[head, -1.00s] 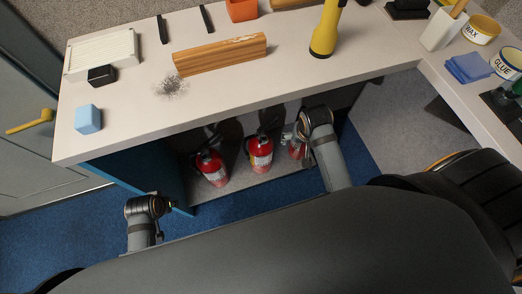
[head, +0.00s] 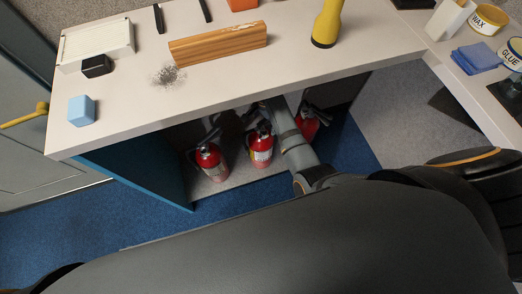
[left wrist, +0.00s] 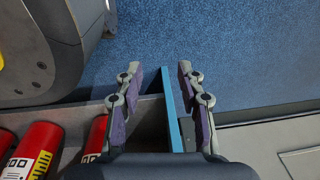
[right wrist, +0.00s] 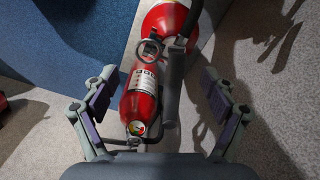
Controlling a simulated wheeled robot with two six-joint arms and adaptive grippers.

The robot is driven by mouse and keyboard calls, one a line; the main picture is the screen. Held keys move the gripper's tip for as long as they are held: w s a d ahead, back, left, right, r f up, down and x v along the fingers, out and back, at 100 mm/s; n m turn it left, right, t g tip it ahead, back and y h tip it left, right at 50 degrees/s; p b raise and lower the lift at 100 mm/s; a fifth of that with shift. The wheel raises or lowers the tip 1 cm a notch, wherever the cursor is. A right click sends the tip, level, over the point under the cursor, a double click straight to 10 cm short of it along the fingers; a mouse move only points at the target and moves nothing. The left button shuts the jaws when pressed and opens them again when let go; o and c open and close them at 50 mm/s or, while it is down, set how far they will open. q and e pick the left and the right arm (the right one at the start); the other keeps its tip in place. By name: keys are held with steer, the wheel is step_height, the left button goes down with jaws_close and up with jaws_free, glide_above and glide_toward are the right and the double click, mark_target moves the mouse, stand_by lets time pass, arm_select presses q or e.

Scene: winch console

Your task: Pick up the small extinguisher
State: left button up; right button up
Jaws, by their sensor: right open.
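Red extinguishers stand under the desk in the head view: one at left (head: 211,163), one in the middle (head: 261,148) and one at right (head: 307,126), partly hidden by my right arm. In the right wrist view, a small red extinguisher (right wrist: 139,101) with a white label lies between the spread fingers of my right gripper (right wrist: 158,82), apart from both. A larger red extinguisher (right wrist: 162,20) is beyond it. In the head view the desk hides the right fingers. My left gripper (left wrist: 158,78) is open and empty, above the blue panel's edge; the head view does not show it.
The desk (head: 120,104) overhangs the extinguishers, with a blue side panel (head: 150,168) at left. Several extinguishers (left wrist: 32,150) also show at the lower left of the left wrist view. Blue carpet (head: 90,225) is clear in front.

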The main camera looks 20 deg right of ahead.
mark_target(263, 128)
steer(key=f+b, duration=0.1)
steer(key=f, duration=0.1)
steer(key=f+b, duration=0.1)
steer(key=f, duration=0.2)
steer(key=shift+w+a+f, duration=0.2)
steer(key=shift+f, duration=0.3)
arm_select(q)
steer(key=w, duration=0.1)
steer(key=w+r, duration=0.2)
steer(key=w, duration=0.1)
steer(key=shift+d, duration=0.3)
arm_select(e)
steer(key=c, duration=1.8)
steer(key=shift+w+r, duration=0.2)
steer(key=shift+r, duration=0.05)
